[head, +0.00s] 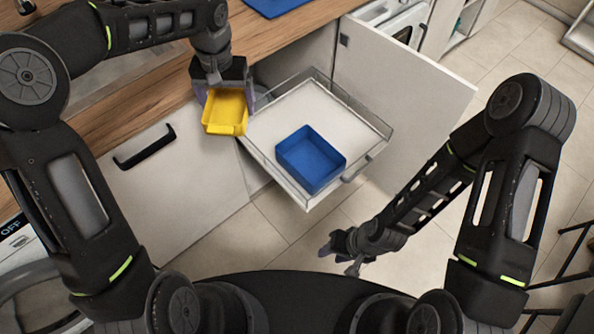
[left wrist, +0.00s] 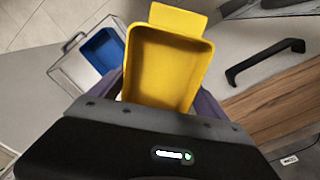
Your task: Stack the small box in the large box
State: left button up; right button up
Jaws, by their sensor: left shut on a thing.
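The small box is a yellow open-topped tray (head: 226,112), and it also fills the middle of the left wrist view (left wrist: 165,65). My left gripper (head: 224,98) is shut on it, with a finger on each side, and holds it beside the left edge of the drawer. The large box is a blue open-topped box (head: 312,160), standing upright in the front part of the pulled-out drawer; it also shows in the left wrist view (left wrist: 104,50). The blue box looks empty. My right gripper (head: 343,252) is low over the floor, away from both boxes; its jaw opening is unclear.
The white drawer (head: 275,110) has clear, low walls and a handle at its front. An open cabinet door (head: 400,95) stands to its right. The wooden counter (head: 130,90) and a closed front with a black handle (head: 145,147) lie left.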

aim_at(309, 166)
jog(key=i+l, duration=0.1)
jog(key=l, duration=0.35)
jog(key=i+l+u, duration=0.1)
jog(key=l, duration=0.3)
jog(key=i+l, duration=0.15)
jog(key=l, duration=0.3)
jog(key=i+l+u, duration=0.1)
jog(key=l, duration=0.35)
jog(key=i+l, duration=0.1)
jog(key=l, duration=0.35)
jog(key=u, duration=0.05)
